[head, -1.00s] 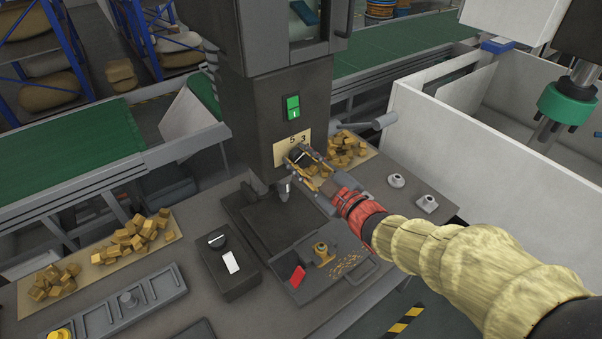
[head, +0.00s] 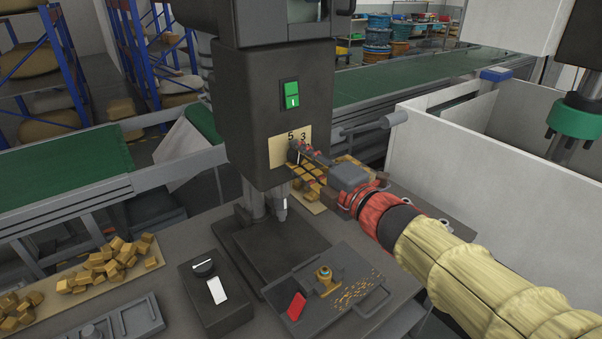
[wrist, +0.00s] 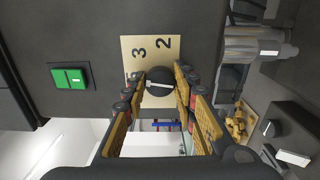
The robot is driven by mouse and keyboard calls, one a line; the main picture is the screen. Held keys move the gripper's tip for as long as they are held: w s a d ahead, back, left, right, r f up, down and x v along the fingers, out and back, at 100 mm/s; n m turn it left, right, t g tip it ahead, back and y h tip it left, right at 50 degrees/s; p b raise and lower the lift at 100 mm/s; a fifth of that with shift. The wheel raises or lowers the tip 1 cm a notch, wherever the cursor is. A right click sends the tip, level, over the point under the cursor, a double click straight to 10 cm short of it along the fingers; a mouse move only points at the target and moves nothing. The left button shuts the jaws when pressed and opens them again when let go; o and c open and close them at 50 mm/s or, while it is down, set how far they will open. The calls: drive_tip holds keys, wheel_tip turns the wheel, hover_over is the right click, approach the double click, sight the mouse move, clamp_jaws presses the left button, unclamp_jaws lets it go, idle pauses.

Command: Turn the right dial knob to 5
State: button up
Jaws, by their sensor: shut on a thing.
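A black dial knob (wrist: 160,79) with a white line sits on a cream number plate (head: 277,152) on the front of the dark machine column. In the wrist view the plate (wrist: 132,45) shows 3 and 2, with a 5 partly visible at its edge. The white line lies roughly level in that view; I cannot tell which number it marks. My gripper (wrist: 160,92) has its fingers on both sides of the knob and is shut on it. In the head view my gripper (head: 298,153) hides most of the knob.
A green switch (head: 291,95) is above the plate. A control box (head: 223,310) with another black knob (head: 204,268) and a white switch stands at front left. A drill tip (head: 281,208) hangs just below. A handle lever (head: 370,127) sticks out right.

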drive_tip(key=shift+f+n+b, duration=0.15)
drive_tip(key=shift+n+b, duration=0.75)
drive_tip(key=o, duration=1)
drive_tip(key=shift+o, duration=0.8)
drive_tip(key=shift+s, duration=0.1)
drive_tip(key=v, duration=1.2)
